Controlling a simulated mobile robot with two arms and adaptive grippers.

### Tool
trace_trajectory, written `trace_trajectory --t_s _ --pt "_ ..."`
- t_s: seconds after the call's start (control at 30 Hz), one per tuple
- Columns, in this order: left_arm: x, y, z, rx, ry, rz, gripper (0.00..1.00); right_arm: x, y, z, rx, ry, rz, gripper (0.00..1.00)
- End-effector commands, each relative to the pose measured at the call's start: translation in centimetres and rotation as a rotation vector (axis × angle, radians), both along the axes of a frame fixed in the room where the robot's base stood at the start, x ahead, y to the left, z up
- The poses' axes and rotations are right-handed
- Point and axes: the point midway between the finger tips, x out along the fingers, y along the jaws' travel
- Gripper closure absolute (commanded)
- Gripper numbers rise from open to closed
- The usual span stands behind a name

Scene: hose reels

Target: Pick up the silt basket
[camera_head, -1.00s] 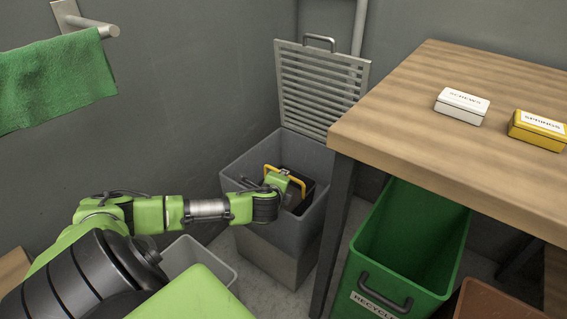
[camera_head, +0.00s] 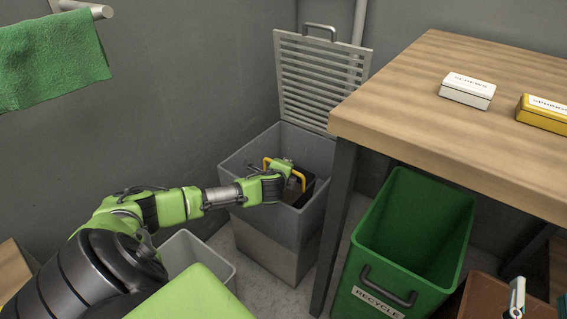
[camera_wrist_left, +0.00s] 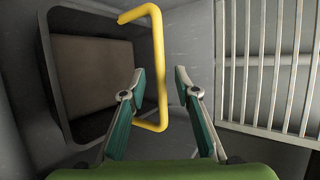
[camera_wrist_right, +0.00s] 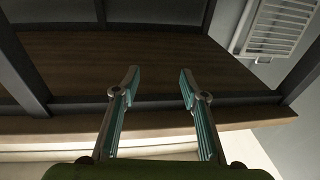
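The silt basket (camera_wrist_left: 95,62) is a dark, open-topped box with brownish contents and a yellow handle (camera_wrist_left: 157,60). It sits inside the grey bin (camera_head: 260,232), partly hidden by my left gripper in the head view. My left gripper (camera_wrist_left: 159,72) is open, with the lower part of the yellow handle between its fingers. I cannot tell whether either finger touches it. My right gripper (camera_wrist_right: 157,76) is open and empty, facing the wooden table; its tip shows at the head view's lower right (camera_head: 516,296).
A slatted grate (camera_head: 318,75) leans upright behind the bin. The wooden table (camera_head: 400,105) stands close on the right, carrying white and yellow boxes. A green recycle bin (camera_head: 385,281) stands under it. A small grey bin (camera_head: 185,248) is in front left.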

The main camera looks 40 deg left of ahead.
Motion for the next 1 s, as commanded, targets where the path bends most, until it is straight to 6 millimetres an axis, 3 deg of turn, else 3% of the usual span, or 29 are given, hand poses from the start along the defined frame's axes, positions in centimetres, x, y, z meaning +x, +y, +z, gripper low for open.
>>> trace_trajectory --t_s 0.2,0.53,0.63,0.67,1.0 --pt "1.0 0.6 -0.8 0.001 0.000 -0.001 0.71 -0.5 0.3 2.9 0.037 -0.137 0.008 0.60" --pt "1.2 0.7 -0.8 0.001 0.000 -0.002 0.71 -0.6 0.3 3.5 0.044 -0.162 0.010 0.60" --pt "1.2 0.7 -0.8 0.001 0.000 -0.001 0.97 -0.6 0.3 3.5 0.043 -0.161 0.009 0.60" --pt "1.2 0.7 -0.8 0.001 0.000 -0.001 1.00 -0.6 0.3 3.5 0.043 -0.161 0.009 0.60" --pt "1.2 0.8 -0.7 0.002 -0.001 0.000 1.00 -0.6 0.3 3.5 0.043 -0.161 0.009 0.60"
